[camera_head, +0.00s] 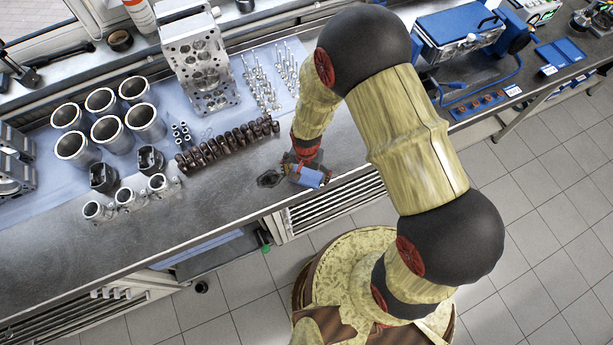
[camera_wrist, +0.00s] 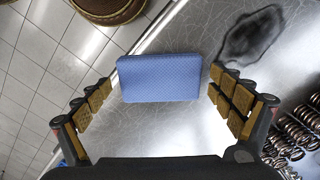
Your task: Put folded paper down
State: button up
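The folded paper (camera_wrist: 160,78) is a blue, textured, flat block in the wrist view. It shows between the fingers of my gripper (camera_wrist: 160,88), with a narrow gap visible at each side. The fingers are spread apart. In the head view the blue folded paper (camera_head: 308,178) shows at the end of my arm, beside my gripper (camera_head: 304,163), at the front edge of the grey metal workbench (camera_head: 235,205). It appears to lie on the bench top, though contact underneath is hidden.
A dark stain (camera_head: 269,179) marks the bench left of the paper. Bare bench lies around the paper. The tiled floor (camera_head: 530,235) is beyond the edge.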

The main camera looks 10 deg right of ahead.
aim_at(306, 175)
jog(key=c, duration=0.8)
jog(key=shift+w+r, duration=0.1)
jog(key=shift+r, duration=0.3)
notch_tip(306, 175, up, 3)
jog(key=shift+f, duration=0.2)
jog(key=s+d+r, duration=0.1)
jog(key=s+r, duration=0.2)
jog(key=s, duration=0.1)
jog(key=s+d+r, duration=0.2)
jog(key=s+r, duration=0.1)
jog(key=s, duration=0.2)
jog(key=s+d+r, duration=0.1)
jog(key=s+r, duration=0.2)
jog(key=s, duration=0.1)
jog(key=shift+s+d+r, duration=0.25)
jog(key=shift+d+r, duration=0.05)
